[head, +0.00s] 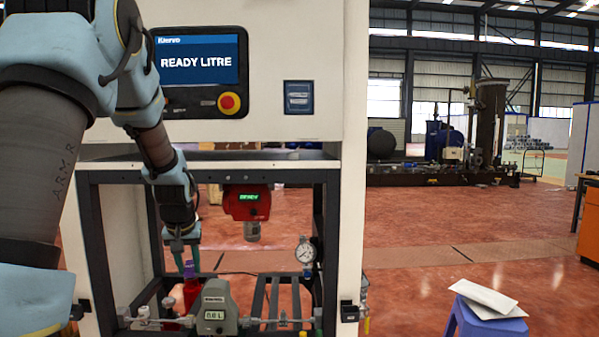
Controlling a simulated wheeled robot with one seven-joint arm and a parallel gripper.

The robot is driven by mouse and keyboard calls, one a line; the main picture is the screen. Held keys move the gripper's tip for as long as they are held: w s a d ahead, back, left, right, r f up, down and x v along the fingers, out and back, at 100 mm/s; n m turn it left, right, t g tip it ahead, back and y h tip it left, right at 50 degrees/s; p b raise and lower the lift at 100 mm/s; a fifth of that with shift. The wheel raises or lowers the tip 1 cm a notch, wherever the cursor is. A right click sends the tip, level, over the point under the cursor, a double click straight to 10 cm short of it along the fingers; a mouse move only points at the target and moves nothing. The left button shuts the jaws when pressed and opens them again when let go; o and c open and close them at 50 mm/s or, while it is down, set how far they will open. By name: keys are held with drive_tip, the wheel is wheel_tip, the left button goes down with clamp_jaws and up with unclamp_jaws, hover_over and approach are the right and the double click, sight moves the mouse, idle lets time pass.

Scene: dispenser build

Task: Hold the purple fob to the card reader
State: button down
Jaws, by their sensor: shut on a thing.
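My gripper (187,262) reaches down into the open frame of the dispenser, at the lower left in the head view. Its teal fingers are shut on a small purple thing, which I take as the purple fob (191,268). The fob shows just above a red bottle-like object (193,291); I cannot tell whether they touch. The card reader (298,97) is a dark blue panel with a card symbol on the white front, right of the screen. The gripper is well below and left of it.
The screen (200,60) reads "READY LITRE", with a red stop button (229,103) below. Inside the frame are a red unit with a green display (246,202), a grey meter (215,308) and a pressure gauge (305,251). A purple stool (470,322) holds papers at right.

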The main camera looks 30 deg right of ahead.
drive_tip(key=s+d+r+m+t+h+b, duration=0.1)
drive_tip(key=s+d+r+t+h, duration=0.15)
drive_tip(key=d+r, duration=1.5)
drive_tip(key=s+d+r+t+h+b, duration=0.15)
drive_tip(key=s+d+r, duration=0.35)
drive_tip(key=r, duration=0.8)
drive_tip(key=s+d+r+t, duration=0.25)
drive_tip(key=s+r, duration=0.35)
drive_tip(key=r, duration=0.6)
drive_tip(key=shift+m, duration=0.4)
drive_tip(key=shift+w+d+f+p, duration=0.1)
drive_tip(key=shift+w+d+p, duration=0.5)
drive_tip(key=shift+w+p, duration=0.75)
drive_tip(key=shift+w+d+r+p, duration=0.1)
drive_tip(key=shift+w+d+p, duration=0.5)
drive_tip(key=shift+w+p, duration=0.7)
drive_tip(key=shift+w+d+f+p, duration=0.1)
drive_tip(key=shift+w+d+p, duration=0.5)
drive_tip(key=shift+w+p, duration=0.75)
drive_tip(key=shift+w+b, duration=0.15)
drive_tip(key=shift+b, duration=0.3)
